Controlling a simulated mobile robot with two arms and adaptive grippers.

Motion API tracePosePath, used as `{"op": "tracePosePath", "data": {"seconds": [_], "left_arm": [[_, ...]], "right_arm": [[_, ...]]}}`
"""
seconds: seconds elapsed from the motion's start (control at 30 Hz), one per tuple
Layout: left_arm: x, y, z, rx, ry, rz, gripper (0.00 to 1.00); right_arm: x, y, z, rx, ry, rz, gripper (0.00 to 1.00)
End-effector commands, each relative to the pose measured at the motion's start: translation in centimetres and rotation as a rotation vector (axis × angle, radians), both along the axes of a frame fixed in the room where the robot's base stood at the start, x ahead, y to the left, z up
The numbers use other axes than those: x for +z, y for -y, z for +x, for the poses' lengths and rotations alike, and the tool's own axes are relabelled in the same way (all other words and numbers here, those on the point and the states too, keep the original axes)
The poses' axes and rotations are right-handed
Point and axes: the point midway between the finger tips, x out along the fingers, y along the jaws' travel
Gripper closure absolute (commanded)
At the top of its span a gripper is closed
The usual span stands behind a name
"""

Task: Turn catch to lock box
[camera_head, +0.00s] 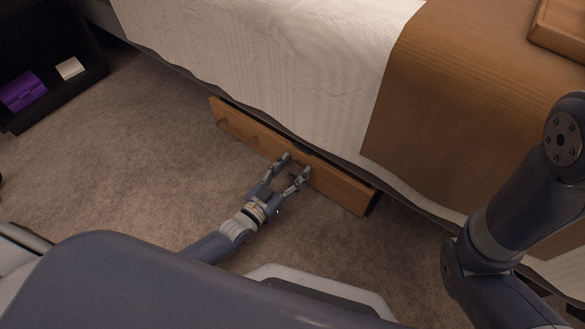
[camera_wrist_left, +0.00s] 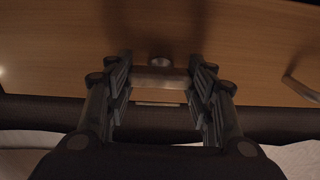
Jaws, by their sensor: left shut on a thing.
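A wooden box (camera_head: 342,188) with a long front panel sticks out from under the bed. My left gripper (camera_head: 296,165) is at this panel, right of its middle. In the left wrist view, the wooden panel (camera_wrist_left: 230,45) fills the top, and my left gripper (camera_wrist_left: 160,85) has its fingers on either side of a small metal catch (camera_wrist_left: 157,77), shut on it. A round metal piece (camera_wrist_left: 160,63) sits right by the catch on the panel. The fingers hide the ends of the catch. My right gripper is out of view; only part of that arm shows at the right.
The bed (camera_head: 290,70) with a white and brown cover overhangs the box. A second metal handle (camera_wrist_left: 302,88) is at the right in the wrist view. A dark shelf with a purple box (camera_head: 22,92) stands at far left. The carpet (camera_head: 130,150) left of the box is clear.

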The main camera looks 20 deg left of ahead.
Motion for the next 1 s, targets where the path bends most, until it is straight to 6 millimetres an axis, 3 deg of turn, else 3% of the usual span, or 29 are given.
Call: {"op": "tracePosePath", "data": {"seconds": [0.53,0.57,0.63,1.0], "left_arm": [[-0.04,0.04,0.00,0.000,-0.011,-0.029,0.74],[-0.04,0.04,0.00,0.000,-0.012,-0.029,0.44],[-0.03,0.04,0.00,0.000,-0.010,-0.028,0.30],[-0.05,-0.06,-0.19,0.000,-0.010,-0.025,0.30]], "right_arm": [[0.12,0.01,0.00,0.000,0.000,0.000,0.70],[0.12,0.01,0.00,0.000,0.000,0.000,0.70],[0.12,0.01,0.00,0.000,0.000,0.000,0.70],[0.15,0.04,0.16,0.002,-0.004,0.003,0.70]]}}
